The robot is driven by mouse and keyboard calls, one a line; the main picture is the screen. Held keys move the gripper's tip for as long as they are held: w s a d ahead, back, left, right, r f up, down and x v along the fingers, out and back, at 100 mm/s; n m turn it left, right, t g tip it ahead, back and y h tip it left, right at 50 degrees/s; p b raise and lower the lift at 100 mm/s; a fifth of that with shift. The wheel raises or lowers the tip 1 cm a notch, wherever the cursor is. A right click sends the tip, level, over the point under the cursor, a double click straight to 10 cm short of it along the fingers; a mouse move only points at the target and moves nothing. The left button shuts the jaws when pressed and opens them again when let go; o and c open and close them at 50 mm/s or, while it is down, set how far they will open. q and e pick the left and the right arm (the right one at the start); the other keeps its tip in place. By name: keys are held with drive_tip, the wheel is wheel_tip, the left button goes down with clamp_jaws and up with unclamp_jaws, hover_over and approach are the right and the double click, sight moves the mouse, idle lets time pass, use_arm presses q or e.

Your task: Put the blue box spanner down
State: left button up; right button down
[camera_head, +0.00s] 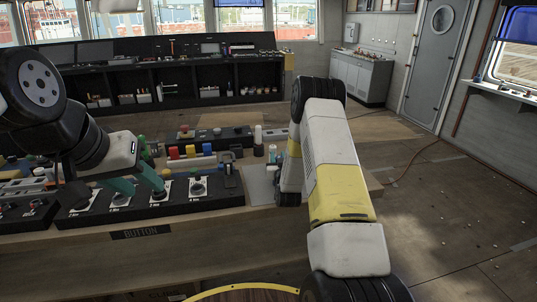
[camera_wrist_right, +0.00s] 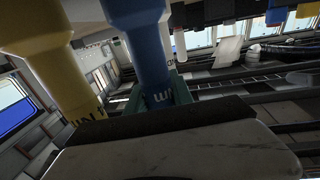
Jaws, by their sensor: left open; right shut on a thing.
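The blue box spanner (camera_wrist_right: 145,45) fills the upper middle of the right wrist view, its lower part between the teal fingers of my right gripper (camera_wrist_right: 155,98). My right gripper is shut on it. A yellow tool (camera_wrist_right: 40,50) stands close beside it on the left of that view. In the head view my right gripper is hidden behind my right arm, so I cannot tell how far the spanner is from a surface. My left gripper (camera_head: 135,183) is open, its teal fingers over the labelled button panel (camera_head: 150,214), with no thing seen between them.
Red, yellow and blue capped items (camera_head: 190,151) stand behind the panel on the wooden desk (camera_head: 215,235). A bare grey plate (camera_head: 260,184) lies right of the panel. A dark console (camera_head: 190,75) runs along the back. The floor (camera_head: 450,210) at the right is mostly clear.

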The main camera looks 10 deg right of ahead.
drive_tip(key=c, duration=1.5)
unclamp_jaws()
drive_tip(key=shift+f, duration=0.2)
drive_tip(key=shift+c, duration=0.2)
drive_tip(key=o, duration=0.4)
drive_tip(key=shift+r, duration=0.1)
